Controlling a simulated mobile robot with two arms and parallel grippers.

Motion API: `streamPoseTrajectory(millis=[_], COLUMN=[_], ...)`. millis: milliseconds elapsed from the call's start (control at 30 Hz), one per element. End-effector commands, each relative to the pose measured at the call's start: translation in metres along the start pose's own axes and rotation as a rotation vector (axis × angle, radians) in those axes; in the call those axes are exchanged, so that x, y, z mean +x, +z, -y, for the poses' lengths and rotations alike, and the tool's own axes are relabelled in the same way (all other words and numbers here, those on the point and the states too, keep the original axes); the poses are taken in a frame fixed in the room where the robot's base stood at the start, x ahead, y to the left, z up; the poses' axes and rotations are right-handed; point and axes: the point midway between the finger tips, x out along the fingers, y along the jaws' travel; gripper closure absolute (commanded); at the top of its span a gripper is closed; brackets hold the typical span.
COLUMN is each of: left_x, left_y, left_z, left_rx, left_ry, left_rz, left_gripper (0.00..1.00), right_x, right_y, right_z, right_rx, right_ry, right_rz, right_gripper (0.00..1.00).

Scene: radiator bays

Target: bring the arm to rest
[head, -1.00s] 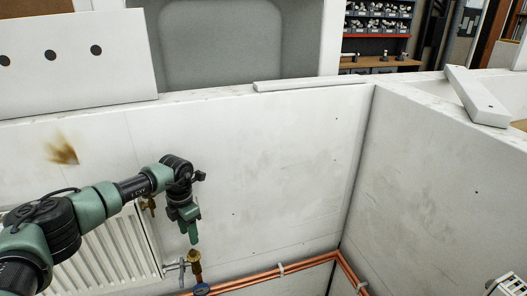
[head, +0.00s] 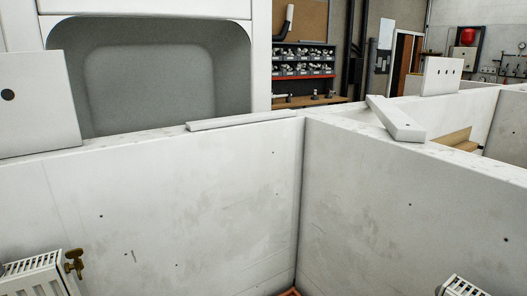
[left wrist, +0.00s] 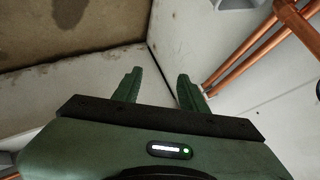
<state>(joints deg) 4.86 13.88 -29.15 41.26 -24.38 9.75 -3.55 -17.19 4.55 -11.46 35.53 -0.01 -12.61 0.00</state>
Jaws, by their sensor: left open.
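My left gripper (left wrist: 158,88) shows in the left wrist view with its two green fingers apart and nothing between them. Behind the fingers are pale wall panels meeting at a corner. A small light on the gripper body glows green. My left arm is not visible in the head view. My right gripper is in neither view.
Copper pipes (left wrist: 262,50) run close to the right of the fingers in the left wrist view. In the head view, a white radiator (head: 38,276) with a brass valve (head: 74,263) stands at lower left. White bay walls (head: 180,205) meet at a corner. A loose board (head: 397,120) lies on the wall top.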

Motion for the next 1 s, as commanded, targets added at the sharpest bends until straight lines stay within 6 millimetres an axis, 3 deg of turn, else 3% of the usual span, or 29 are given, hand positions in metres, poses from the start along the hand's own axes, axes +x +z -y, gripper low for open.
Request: streamPoseTrajectory(millis=[33, 200, 400, 500, 600, 700, 900, 933, 1000], left_x=[-0.009, -0.051, -0.118, -0.145, -0.163, -0.172, -0.173, -0.173, -0.173], left_y=[0.026, 0.100, 0.156, 0.169, 0.176, 0.178, 0.179, 0.179, 0.179], left_z=[-0.034, -0.133, -0.242, -0.280, -0.303, -0.314, -0.315, -0.315, -0.315], left_rx=[-0.099, -0.396, -0.679, -0.771, -0.829, -0.855, -0.859, -0.859, -0.858], left_ry=[0.022, 0.083, 0.155, 0.181, 0.197, 0.204, 0.205, 0.205, 0.205], left_rz=[0.073, 0.319, 0.577, 0.666, 0.722, 0.749, 0.753, 0.753, 0.752], left_gripper=[0.58, 0.58, 0.58, 0.58, 0.58, 0.58, 0.58, 0.64, 0.64], right_x=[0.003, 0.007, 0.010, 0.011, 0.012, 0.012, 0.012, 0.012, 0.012], right_y=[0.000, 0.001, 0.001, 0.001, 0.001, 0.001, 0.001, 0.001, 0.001], right_z=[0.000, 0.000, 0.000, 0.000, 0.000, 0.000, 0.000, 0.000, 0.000], right_rx=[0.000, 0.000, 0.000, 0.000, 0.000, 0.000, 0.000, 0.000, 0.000], right_ry=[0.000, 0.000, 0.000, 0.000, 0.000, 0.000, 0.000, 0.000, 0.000], right_rz=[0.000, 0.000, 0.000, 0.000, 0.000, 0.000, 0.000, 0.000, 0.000], right_gripper=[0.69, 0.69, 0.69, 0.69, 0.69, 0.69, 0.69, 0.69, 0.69])
